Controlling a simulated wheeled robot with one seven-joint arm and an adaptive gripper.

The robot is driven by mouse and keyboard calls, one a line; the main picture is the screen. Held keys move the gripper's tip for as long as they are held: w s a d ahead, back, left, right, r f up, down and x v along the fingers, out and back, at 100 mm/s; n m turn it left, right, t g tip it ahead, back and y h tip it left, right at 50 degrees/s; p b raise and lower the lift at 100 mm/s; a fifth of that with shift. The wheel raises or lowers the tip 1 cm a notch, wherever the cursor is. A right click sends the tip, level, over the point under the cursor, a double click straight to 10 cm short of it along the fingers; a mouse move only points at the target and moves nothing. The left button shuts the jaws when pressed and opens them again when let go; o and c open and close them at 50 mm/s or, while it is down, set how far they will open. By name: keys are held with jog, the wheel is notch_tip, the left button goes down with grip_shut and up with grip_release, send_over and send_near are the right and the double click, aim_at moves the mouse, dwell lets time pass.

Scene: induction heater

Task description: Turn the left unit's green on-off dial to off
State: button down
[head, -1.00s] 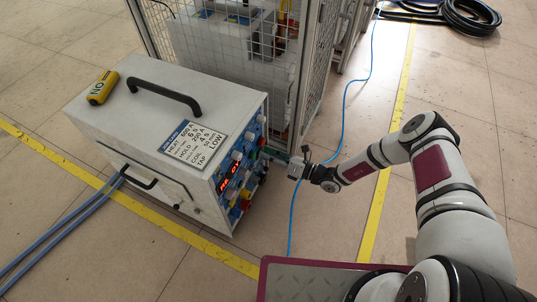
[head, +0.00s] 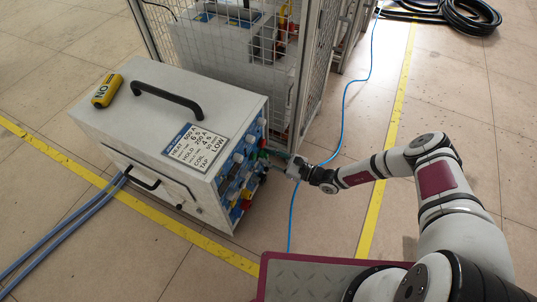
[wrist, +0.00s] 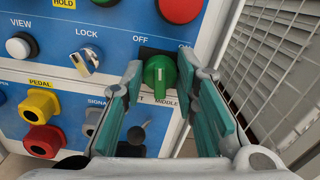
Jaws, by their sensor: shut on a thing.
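The left unit (head: 150,120) is a pale box with a blue control face on its right side in the head view. In the wrist view the green on-off dial (wrist: 160,78) sits on that face, below the OFF and partly hidden ON labels. My gripper (wrist: 162,82) has its teal fingers on both sides of the dial, shut on it. The dial's grip bar looks roughly upright in the picture; its exact setting is hard to read. In the head view my gripper (head: 281,162) reaches the unit's face from the right and partly hides it.
A mesh cage (head: 240,50) stands close behind the unit. A blue hose (head: 345,100) crosses the floor by my arm.

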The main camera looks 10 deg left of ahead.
jog(key=n+p, duration=0.2)
jog(key=n, duration=0.4)
jog(key=shift+s+f+n, duration=0.1)
jog(key=shift+n, duration=0.2)
dwell(0.3)
jog(key=c, duration=1.3)
grip_release()
jog(key=v, duration=1.2)
